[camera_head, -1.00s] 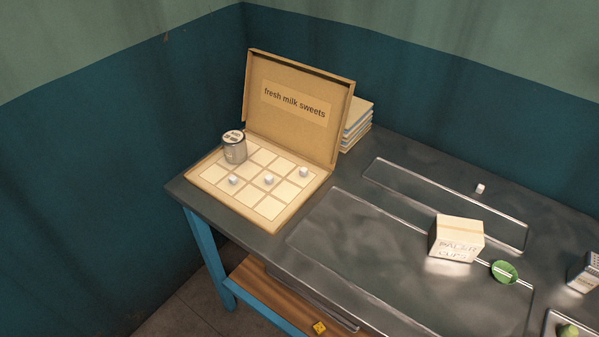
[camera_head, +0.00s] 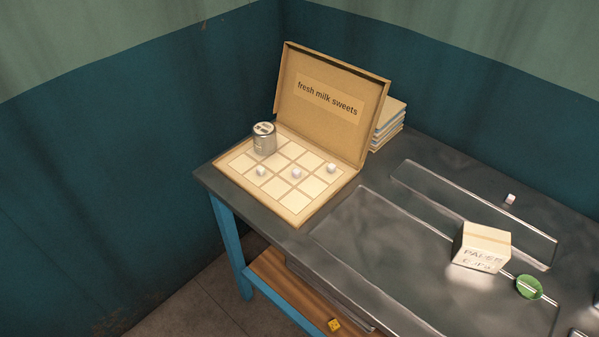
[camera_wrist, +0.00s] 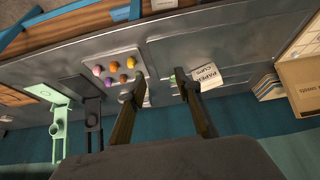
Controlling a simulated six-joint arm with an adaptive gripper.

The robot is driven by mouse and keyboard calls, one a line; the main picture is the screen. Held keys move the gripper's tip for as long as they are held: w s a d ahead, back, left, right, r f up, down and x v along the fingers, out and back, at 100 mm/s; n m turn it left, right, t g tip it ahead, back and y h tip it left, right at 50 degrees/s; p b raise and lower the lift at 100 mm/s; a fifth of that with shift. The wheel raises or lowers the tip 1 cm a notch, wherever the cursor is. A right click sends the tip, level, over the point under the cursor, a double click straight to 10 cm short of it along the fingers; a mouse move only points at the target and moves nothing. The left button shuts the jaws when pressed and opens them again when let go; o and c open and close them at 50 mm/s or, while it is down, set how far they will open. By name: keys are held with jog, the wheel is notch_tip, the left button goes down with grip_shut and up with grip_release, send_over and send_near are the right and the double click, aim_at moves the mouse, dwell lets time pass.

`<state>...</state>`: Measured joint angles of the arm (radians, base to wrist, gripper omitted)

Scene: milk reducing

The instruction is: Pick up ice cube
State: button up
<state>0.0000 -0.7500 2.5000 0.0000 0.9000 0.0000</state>
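A small white cube (camera_head: 510,199) lies alone on the grey metal table, behind the paper cups box. I cannot tell for sure which of these is ice. My gripper (camera_wrist: 160,78) shows only in the wrist view. Its two fingers are spread apart with nothing held between them. I cannot make out any white cube in the wrist view.
A metal can (camera_head: 264,139) stands in the sweets box (camera_head: 290,219). Stacked books (camera_head: 389,124) lie behind the lid. A tray (camera_wrist: 96,56) holds several coloured balls.

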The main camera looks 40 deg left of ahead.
jog(key=w+a+f+m+g+y, duration=0.1)
jog(key=w+a+m+g+y, duration=0.3)
jog(key=a, duration=0.8)
jog(key=w+a+f+m+t+y, duration=0.1)
jog(key=w+a+m+y, duration=0.15)
jog(key=w+a, duration=0.75)
jog(key=w+a+f+m+g+y, duration=0.15)
jog(key=a+y, duration=0.25)
jog(key=a, duration=1.1)
jog(key=w+a+f+m+g+y, duration=0.1)
jog(key=w+a+f+m, duration=0.15)
jog(key=a, duration=0.35)
jog(key=w+a+f+m+y, duration=0.1)
jog(key=w+a+f+m, duration=0.15)
jog(key=a, duration=0.25)
jog(key=m+t, duration=0.1)
jog(key=m, duration=0.5)
send_near(299, 173)
jog(key=shift+a+f+y, duration=0.4)
jog(key=shift+a+y, duration=0.05)
jog(key=shift+a+f, duration=0.15)
jog(key=shift+a, duration=0.1)
jog(key=shift+a+f, duration=0.25)
jog(key=shift+a, duration=0.2)
jog(key=shift+w+a+f, duration=0.1)
jog(key=shift+a+f, duration=0.15)
jog(key=shift+a, duration=0.4)
